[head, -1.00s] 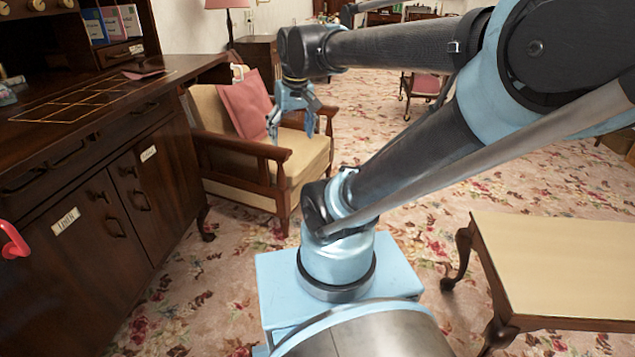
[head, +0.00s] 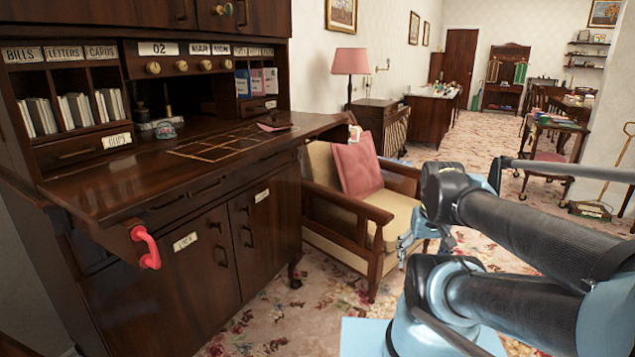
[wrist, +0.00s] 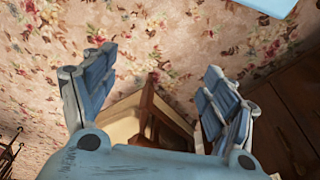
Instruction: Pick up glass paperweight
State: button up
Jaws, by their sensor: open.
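A small rounded object with teal and pink colours (head: 165,130), which looks like the glass paperweight, sits on the dark wooden desktop (head: 110,190) in front of the pigeonholes. It is small in the head view, and it is not in the wrist view. My gripper (head: 426,244) is well to the right of the desk, in front of the armchair. In the wrist view my gripper (wrist: 158,88) has its two blue fingers wide apart, with nothing between them but the background floor and chair.
A cream armchair (head: 320,165) with a pink cushion (head: 358,167) stands right of the desk. A gold grid (head: 215,143) marks the desktop. Carpet (head: 250,325) is open before the cabinet.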

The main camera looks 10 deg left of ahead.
aim_at(164, 130)
jog(key=u, duration=1.75)
